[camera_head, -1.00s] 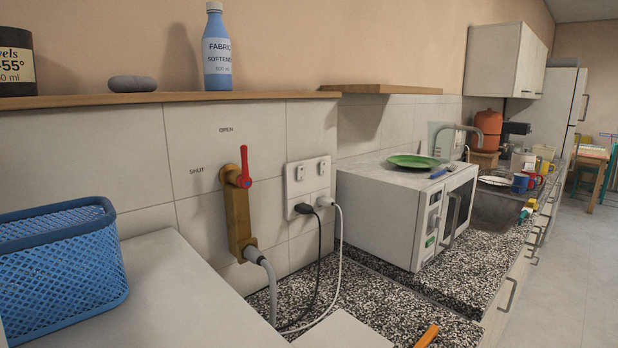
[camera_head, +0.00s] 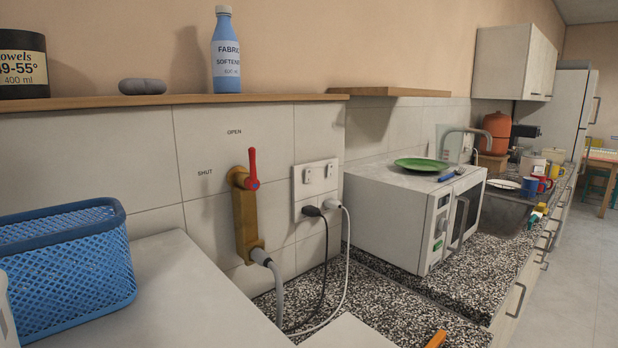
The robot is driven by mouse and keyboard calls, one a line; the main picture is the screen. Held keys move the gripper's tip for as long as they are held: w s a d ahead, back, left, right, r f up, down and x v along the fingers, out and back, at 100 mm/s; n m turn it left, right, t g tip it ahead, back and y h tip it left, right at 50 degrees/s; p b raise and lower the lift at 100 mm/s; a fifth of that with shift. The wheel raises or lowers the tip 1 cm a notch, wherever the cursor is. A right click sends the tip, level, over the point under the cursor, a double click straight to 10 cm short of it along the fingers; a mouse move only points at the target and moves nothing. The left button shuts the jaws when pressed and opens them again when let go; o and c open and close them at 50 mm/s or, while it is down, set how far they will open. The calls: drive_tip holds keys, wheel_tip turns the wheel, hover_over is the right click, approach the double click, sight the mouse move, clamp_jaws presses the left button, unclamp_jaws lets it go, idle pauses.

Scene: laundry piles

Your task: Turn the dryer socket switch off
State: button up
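A white double wall socket (camera_head: 316,190) is mounted on the tiles right of the brass tap. It has two small switches side by side in its upper half, a left switch (camera_head: 308,175) and a right switch (camera_head: 330,170). A black plug (camera_head: 311,211) sits at lower left and a white plug (camera_head: 333,204) at lower right, each with a cable hanging down. No dryer shows, and I cannot tell which plug is the dryer's or how the switches are set. My gripper is not in view.
A brass tap (camera_head: 245,213) with a red lever pointing up stands left of the socket, with a grey hose below. A blue basket (camera_head: 66,262) is at left. A white microwave (camera_head: 400,221) bearing a green plate (camera_head: 421,164) stands right. A shelf (camera_head: 140,101) runs above.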

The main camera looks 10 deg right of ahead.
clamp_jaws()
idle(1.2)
